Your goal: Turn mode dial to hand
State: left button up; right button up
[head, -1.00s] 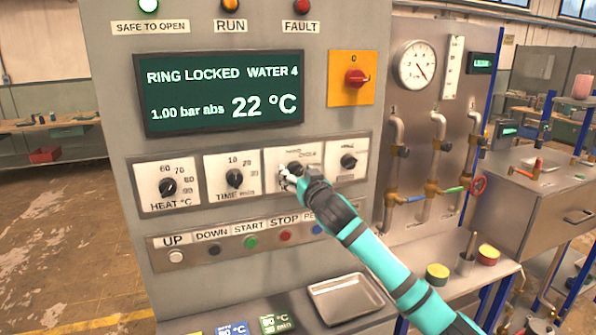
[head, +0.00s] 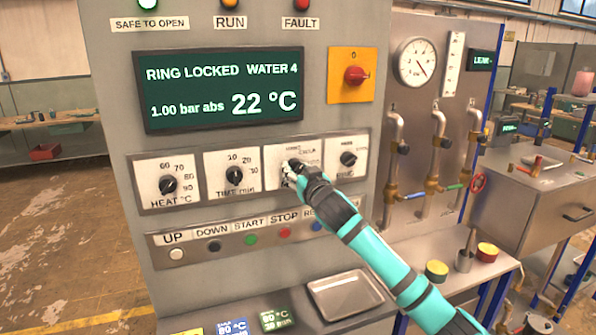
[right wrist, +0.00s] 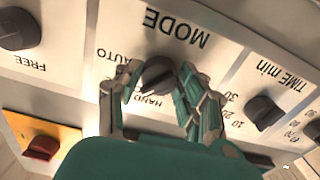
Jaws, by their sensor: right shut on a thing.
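The mode dial (head: 295,163) is a black knob on a white plate in the grey panel, partly covered by my right gripper in the head view. In the right wrist view the dial (right wrist: 157,72) sits between the fingers, under the upside-down word MODE, with AUTO and HAND labels beside it. Which label its pointer faces is not clear. My right gripper (head: 291,172) is shut on the dial, one finger on each side; it also shows in the right wrist view (right wrist: 156,84). My left gripper is not in view.
The heat dial (head: 168,185) and time dial (head: 234,175) lie to the left, another dial (head: 348,159) close on the right. A row of buttons (head: 250,240) runs below. A red switch (head: 355,76) on yellow stands above right. A metal tray (head: 345,294) lies below.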

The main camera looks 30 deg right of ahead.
jog(key=n+p, duration=0.1)
jog(key=n, duration=0.3)
jog(key=shift+r+n+p, duration=0.1)
jog(key=shift+n+p, duration=0.2)
jog(key=shift+p, duration=0.05)
jog(key=shift+n+p, duration=0.6)
jog(key=shift+n, duration=1.2)
jog(key=o, duration=1.2)
jog(key=shift+c, duration=0.2)
jog(key=shift+s, duration=0.1)
jog(key=v, duration=1.2)
jog(key=shift+d, duration=0.1)
